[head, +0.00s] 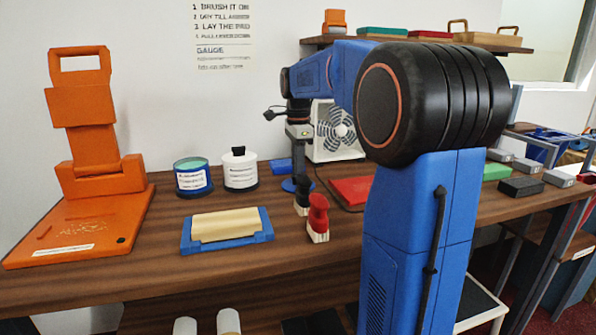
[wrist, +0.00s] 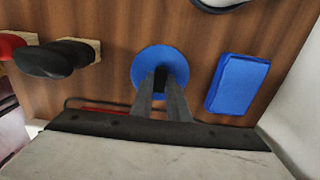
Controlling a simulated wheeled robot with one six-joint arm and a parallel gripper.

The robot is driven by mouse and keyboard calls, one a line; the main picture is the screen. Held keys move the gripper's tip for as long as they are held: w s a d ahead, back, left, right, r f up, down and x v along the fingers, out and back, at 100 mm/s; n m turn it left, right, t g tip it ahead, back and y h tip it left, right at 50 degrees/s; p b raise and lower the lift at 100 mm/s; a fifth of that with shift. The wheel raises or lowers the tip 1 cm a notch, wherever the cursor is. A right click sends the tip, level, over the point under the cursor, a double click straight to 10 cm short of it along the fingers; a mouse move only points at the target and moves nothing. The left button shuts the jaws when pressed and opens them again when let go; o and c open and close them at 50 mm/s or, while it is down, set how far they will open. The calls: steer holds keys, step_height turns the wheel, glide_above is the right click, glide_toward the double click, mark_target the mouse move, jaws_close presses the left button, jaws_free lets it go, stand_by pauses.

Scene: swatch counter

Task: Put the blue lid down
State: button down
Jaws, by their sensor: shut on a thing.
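The blue lid (wrist: 160,68) is a round disc with a dark knob, seen from above in the wrist view. My gripper (wrist: 160,82) is shut on the knob. In the head view the blue lid (head: 289,186) shows low over the counter (head: 110,270), partly hidden behind my gripper and a dark-handled brush. I cannot tell whether its underside touches the wood. A tin with a green top (head: 193,176) and a white tin with a dark knob on top (head: 240,171) stand to its left.
A blue block (wrist: 238,84) lies close right of the lid in the wrist view. The dark-handled brush (wrist: 50,60) and a red-handled brush (head: 318,214) stand nearby. A fan (head: 337,132) is behind. A blue tray with a cream pad (head: 227,226) lies in front.

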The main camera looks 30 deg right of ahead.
steer(key=shift+f, duration=0.1)
steer(key=c, duration=1.7)
jaws_free()
step_height(320, 180, up, 12)
steer(key=shift+r, duration=0.15)
steer(key=shift+a, duration=0.1)
